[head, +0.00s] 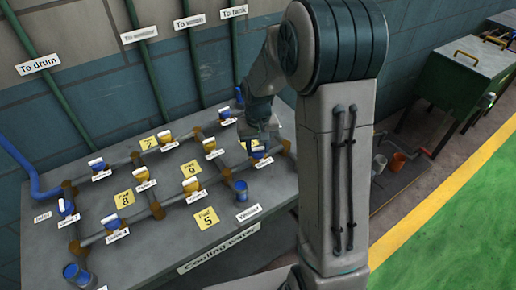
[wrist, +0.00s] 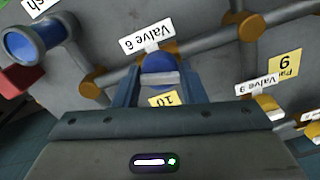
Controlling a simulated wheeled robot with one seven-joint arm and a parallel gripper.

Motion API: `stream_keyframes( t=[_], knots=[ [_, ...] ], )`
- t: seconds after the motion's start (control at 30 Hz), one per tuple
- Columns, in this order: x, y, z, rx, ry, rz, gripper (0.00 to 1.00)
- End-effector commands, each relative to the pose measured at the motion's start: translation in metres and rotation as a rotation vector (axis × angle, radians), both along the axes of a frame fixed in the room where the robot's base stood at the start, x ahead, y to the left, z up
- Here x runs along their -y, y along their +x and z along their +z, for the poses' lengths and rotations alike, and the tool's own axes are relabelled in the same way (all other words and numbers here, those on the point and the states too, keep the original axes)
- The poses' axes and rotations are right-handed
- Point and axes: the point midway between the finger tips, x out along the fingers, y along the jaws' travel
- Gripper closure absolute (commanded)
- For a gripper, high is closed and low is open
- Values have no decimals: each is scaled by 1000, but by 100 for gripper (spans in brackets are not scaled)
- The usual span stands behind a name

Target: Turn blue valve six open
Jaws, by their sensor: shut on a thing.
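Blue valve six (wrist: 160,66) sits on a grey pipe, beside its tag "Valve 6" (wrist: 147,33), which reads upside down in the wrist view. Its round body is blue, with a pale bar handle (wrist: 158,78) across it. The handle lies roughly along the pipe, at a slight angle to it. My gripper (wrist: 160,86) is shut on the valve, one finger on each side. In the head view my gripper (head: 259,136) reaches down over the valve (head: 258,152) at the right end of the panel, partly hiding it.
The grey panel (head: 150,240) carries several other blue and yellow valves, brown joints and yellow pressure cards. A blue cup-like fitting (head: 240,190) stands close by, near the front edge. A green cabinet (head: 460,85) stands at the right. The green floor (head: 450,220) is clear.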

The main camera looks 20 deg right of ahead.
Motion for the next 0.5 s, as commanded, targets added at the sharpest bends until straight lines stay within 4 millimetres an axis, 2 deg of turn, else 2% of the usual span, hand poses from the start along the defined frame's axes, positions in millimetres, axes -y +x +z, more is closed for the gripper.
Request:
stream_keyframes(
  t=[0.2, 0.5],
  knots=[
    [0, 1, 1, 5, -1, 158, 85],
    [0, 1, 2, 5, -1, 289, 85]
  ],
)
